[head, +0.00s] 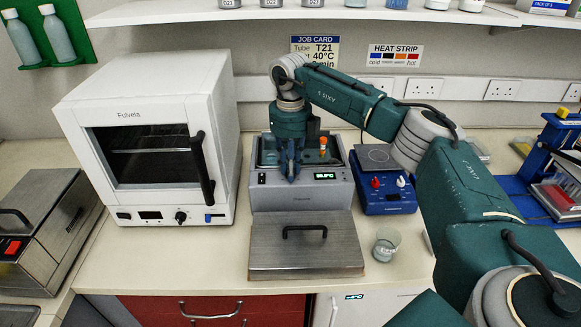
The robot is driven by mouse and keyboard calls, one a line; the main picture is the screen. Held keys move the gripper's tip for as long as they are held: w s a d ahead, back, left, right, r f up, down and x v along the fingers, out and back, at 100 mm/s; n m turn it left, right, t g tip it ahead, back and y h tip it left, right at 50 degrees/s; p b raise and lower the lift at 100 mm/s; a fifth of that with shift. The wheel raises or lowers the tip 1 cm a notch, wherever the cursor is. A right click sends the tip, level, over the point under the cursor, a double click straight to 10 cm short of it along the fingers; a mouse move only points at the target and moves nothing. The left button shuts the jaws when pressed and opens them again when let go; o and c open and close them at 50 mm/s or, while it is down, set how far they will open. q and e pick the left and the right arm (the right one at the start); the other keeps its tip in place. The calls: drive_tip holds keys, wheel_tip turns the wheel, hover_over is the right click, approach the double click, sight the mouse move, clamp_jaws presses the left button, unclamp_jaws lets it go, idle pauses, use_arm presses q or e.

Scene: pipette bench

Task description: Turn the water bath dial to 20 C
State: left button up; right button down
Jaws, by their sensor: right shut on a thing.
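The water bath (339,196) is a grey box in the middle of the bench, with an open tank on top. Its green display (325,176) is lit, but its digits are too small to read surely. A tube with an orange cap (323,144) stands in the tank. My right gripper (290,178) points down at the upper front of the bath, left of the display. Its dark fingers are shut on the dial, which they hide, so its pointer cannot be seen. My left gripper is not in view.
A metal lid (305,255) with a black handle lies before the bath. A small beaker (386,244) stands at its right. A white oven (150,140) is on the left, a blue hotplate (385,194) on the right. A job card (315,48) hangs behind.

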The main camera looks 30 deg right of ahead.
drive_tip(key=n, duration=0.6)
drive_tip(key=shift+r+n, duration=0.15)
drive_tip(key=shift+n, duration=0.15)
drive_tip(key=n, duration=0.5)
drive_tip(key=shift+w+n, duration=0.1)
drive_tip(key=shift+n, duration=0.2)
drive_tip(key=c, duration=1.8)
unclamp_jaws()
wheel_tip(320, 180, up, 12)
